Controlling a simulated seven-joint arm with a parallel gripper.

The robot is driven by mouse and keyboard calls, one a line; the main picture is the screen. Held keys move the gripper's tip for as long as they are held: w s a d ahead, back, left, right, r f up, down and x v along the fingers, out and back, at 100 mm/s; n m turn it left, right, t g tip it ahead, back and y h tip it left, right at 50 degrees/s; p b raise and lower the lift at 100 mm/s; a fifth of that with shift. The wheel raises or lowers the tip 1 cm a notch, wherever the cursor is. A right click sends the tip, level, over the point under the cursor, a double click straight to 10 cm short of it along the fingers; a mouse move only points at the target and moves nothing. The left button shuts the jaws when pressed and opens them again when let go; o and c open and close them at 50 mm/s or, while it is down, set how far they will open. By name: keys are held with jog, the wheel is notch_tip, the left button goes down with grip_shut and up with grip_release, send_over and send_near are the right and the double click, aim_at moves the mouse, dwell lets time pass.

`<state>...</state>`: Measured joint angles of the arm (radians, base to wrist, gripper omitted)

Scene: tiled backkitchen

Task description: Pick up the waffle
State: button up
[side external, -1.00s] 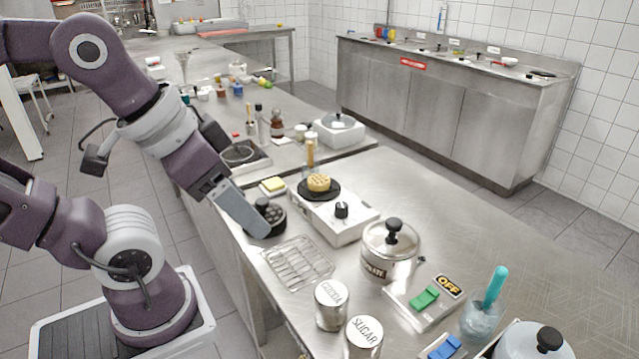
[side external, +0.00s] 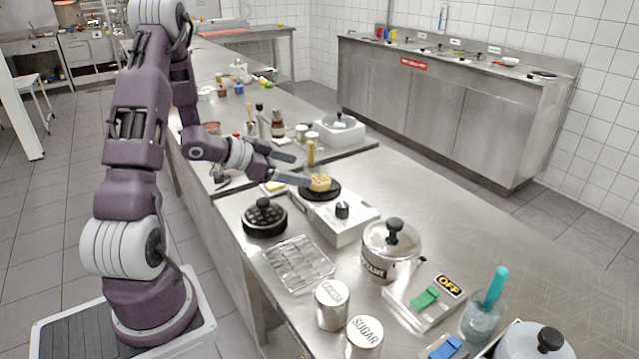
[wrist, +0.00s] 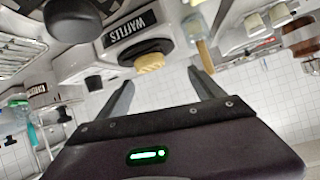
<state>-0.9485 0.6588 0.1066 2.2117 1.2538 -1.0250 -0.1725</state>
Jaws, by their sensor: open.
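The waffle (side external: 320,182) is a round golden cake on the black round plate (side external: 331,193) of a white waffle maker (side external: 338,222). My gripper (side external: 295,169) is open, with its two grey fingers just to the left of the waffle. In the wrist view the waffle (wrist: 149,62) shows beyond the gap between the fingertips (wrist: 161,75), nearer the left finger. Nothing is held. I cannot tell whether a finger touches the waffle.
A black waffle-patterned lid (side external: 264,218) and a wire rack (side external: 297,263) lie on the left. A lidded pot (side external: 391,250) stands in front of the waffle maker. The steel counter to the right is clear.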

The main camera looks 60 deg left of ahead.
aim_at(316, 180)
jog(key=shift+s+d+f+t+h, duration=0.2)
jog(key=shift+s+f+t+h, duration=0.05)
jog(key=shift+s+f+h, duration=0.2)
jog(key=shift+s+d+f+t+h, duration=0.15)
jog(key=shift+s+f+t+h, duration=0.1)
jog(key=shift+s+f+h, duration=0.2)
jog(key=x, duration=0.6)
jog(key=shift+w+r, duration=0.1)
jog(key=shift+w, duration=0.4)
jog(key=shift+a, duration=0.1)
jog(key=c, duration=1.5)
jog(key=shift+r, duration=0.1)
